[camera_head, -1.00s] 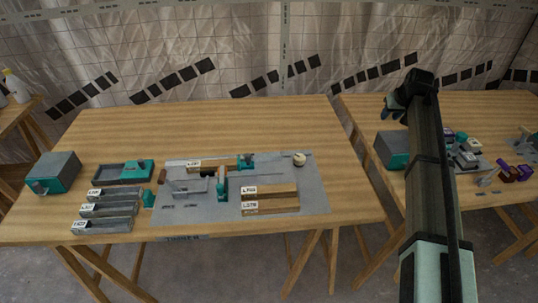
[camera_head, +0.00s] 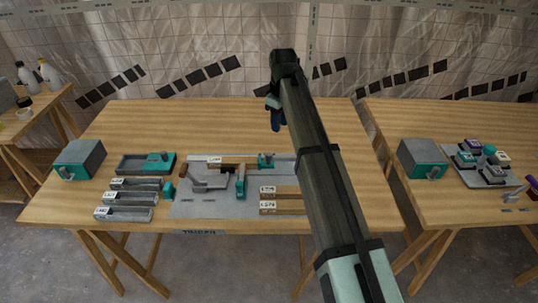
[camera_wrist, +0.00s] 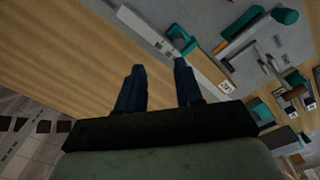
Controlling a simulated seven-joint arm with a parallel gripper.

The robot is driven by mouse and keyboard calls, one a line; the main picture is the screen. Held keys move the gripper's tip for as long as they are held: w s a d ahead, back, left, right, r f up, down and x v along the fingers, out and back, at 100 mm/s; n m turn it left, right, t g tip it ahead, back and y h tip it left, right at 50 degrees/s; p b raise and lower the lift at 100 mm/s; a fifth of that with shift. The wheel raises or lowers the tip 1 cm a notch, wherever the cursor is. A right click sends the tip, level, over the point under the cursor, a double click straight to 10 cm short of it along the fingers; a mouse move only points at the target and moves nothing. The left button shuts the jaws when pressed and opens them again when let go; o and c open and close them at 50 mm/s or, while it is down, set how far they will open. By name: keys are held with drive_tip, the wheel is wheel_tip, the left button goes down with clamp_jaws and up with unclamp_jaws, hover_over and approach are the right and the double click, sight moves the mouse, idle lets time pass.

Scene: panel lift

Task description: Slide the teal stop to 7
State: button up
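A small teal stop (camera_head: 266,160) sits at the back edge of the grey work mat (camera_head: 205,207), beside a pale rail. In the wrist view the teal stop (camera_wrist: 180,39) is on or against the long pale rail (camera_wrist: 148,33); the numbers cannot be read. My gripper (camera_head: 275,116) hangs above the bare wood behind the mat, apart from the stop. In the wrist view its two dark blue fingers (camera_wrist: 160,88) are spread with nothing between them. My arm hides the right part of the mat in the head view.
A larger teal-handled tool (camera_head: 240,184) stands mid-mat, near a labelled wooden strip (camera_head: 232,166). Grey trays (camera_head: 130,198) and a grey-teal box (camera_head: 79,160) are at left. Labelled bars (camera_head: 281,199) lie at front. The table's back strip is clear.

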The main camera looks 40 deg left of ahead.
sight(269, 154)
drive_tip(key=shift+n, duration=0.4)
drive_tip(key=s+f, duration=0.1)
drive_tip(key=f, duration=0.3)
drive_tip(key=s+a+f, duration=0.1)
drive_tip(key=f, duration=0.4)
drive_tip(key=s+f, duration=0.1)
drive_tip(key=f, duration=0.3)
drive_tip(key=shift+s+a+f, duration=0.2)
drive_tip(key=shift+a+f, duration=0.05)
drive_tip(key=shift+c, duration=0.2)
clamp_jaws()
